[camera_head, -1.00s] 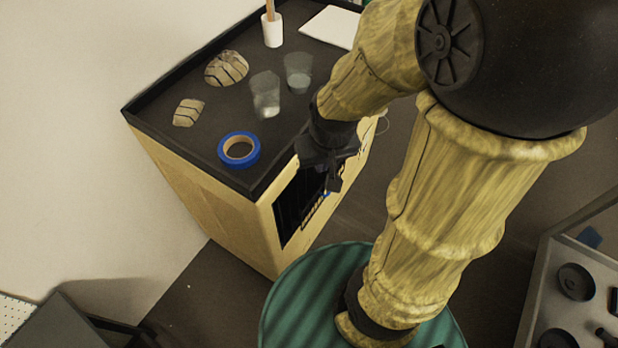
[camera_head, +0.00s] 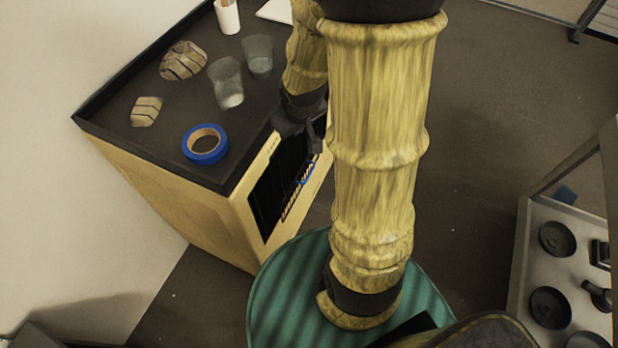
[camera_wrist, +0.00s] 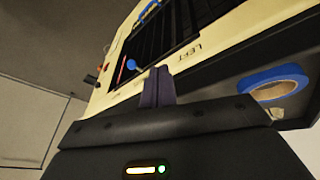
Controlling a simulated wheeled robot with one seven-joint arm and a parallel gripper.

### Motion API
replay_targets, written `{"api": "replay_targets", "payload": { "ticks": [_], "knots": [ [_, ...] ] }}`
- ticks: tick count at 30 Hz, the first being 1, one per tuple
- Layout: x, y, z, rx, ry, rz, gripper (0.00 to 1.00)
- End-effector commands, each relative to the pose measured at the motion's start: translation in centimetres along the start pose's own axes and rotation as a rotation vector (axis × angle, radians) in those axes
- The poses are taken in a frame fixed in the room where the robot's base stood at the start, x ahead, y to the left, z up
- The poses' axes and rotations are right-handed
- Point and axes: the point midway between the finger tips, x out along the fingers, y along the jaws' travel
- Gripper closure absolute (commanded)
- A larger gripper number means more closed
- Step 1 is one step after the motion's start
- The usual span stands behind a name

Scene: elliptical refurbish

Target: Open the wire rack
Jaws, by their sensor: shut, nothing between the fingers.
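The wire rack shows as a dark barred panel (camera_head: 266,198) in the front opening of a pale yellow cabinet (camera_head: 185,205). In the wrist view its dark bars (camera_wrist: 172,30) lie beyond my fingers, beside the word LEFT on the pale frame. Small yellow and blue pieces sit along the rack's far part. My gripper (camera_head: 318,146) is near the cabinet's top front edge, partly hidden by my arm. In the wrist view my gripper (camera_wrist: 158,88) has its fingers together, with nothing between them. I cannot tell whether the fingertips touch the frame.
The dark cabinet top carries blue tape (camera_head: 205,144), two glasses (camera_head: 226,84), striped stones (camera_head: 183,60) and a white cup (camera_head: 227,16). A grey unit with black round parts (camera_head: 557,239) stands at the right.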

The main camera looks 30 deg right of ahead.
Motion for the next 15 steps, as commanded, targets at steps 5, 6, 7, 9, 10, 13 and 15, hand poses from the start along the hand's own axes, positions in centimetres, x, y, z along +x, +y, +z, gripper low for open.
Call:
{"api": "replay_targets", "payload": {
  "ticks": [5, 6, 7, 9, 10, 13, 15],
  "knots": [
    [11.1, 5.1, -0.3, -0.117, 0.107, 0.007, 1.00],
    [13.2, 6.0, -0.2, -0.146, 0.133, -0.003, 1.00],
    [14.8, 6.7, -0.1, -0.166, 0.154, -0.014, 1.00],
    [18.4, 7.8, 0.5, -0.212, 0.203, -0.047, 1.00],
    [19.9, 8.3, 0.8, -0.230, 0.227, -0.064, 1.00],
    [24.7, 9.2, 2.4, -0.283, 0.306, -0.137, 1.00],
    [27.9, 9.6, 3.9, -0.313, 0.366, -0.199, 1.00]
  ]
}}
